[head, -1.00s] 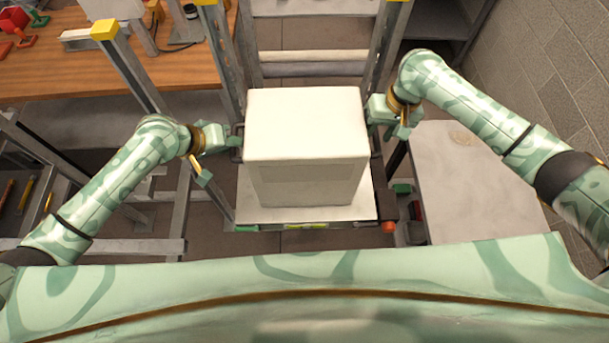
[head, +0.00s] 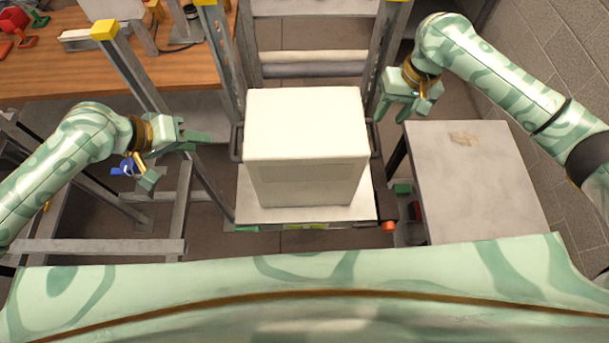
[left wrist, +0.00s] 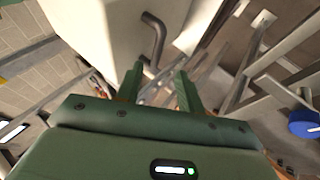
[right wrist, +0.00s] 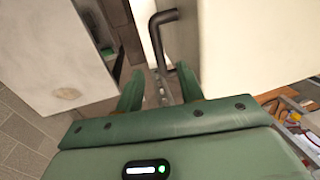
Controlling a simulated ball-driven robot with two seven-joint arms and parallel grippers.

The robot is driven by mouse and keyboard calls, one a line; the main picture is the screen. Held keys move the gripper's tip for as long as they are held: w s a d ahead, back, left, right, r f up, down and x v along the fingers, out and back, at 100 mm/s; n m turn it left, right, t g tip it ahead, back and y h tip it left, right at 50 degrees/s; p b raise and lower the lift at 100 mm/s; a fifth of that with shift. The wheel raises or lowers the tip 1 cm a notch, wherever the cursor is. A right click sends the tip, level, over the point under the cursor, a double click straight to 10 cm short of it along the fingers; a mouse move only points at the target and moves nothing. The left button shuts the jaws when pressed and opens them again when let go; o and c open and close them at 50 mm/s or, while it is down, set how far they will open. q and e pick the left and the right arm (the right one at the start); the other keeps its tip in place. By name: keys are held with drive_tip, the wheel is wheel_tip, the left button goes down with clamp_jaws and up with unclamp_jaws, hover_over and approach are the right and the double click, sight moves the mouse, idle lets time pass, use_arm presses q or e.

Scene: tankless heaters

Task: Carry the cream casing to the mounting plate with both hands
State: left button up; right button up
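The cream casing (head: 305,125) stands upright on a pale flat board (head: 248,208) in front of me. It has a dark bar handle on its left side (head: 236,142) and another on its right side (head: 376,138). My left gripper (head: 182,158) is open and empty, apart from the left handle (left wrist: 154,38). My right gripper (head: 392,108) is open and empty, beside and slightly beyond the right handle, which shows in the right wrist view (right wrist: 160,40). I cannot tell which surface is the mounting plate.
A metal frame with upright posts (head: 222,65) stands right behind the casing. A grey table (head: 475,185) is at the right, before a block wall (head: 560,80). A wooden bench (head: 60,60) with tools is at the back left. Metal rails (head: 100,245) and a blue part (head: 127,166) are at the left.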

drive_tip(key=r, duration=0.4)
drive_tip(key=shift+d+r, duration=0.3)
drive_tip(key=shift+d, duration=0.1)
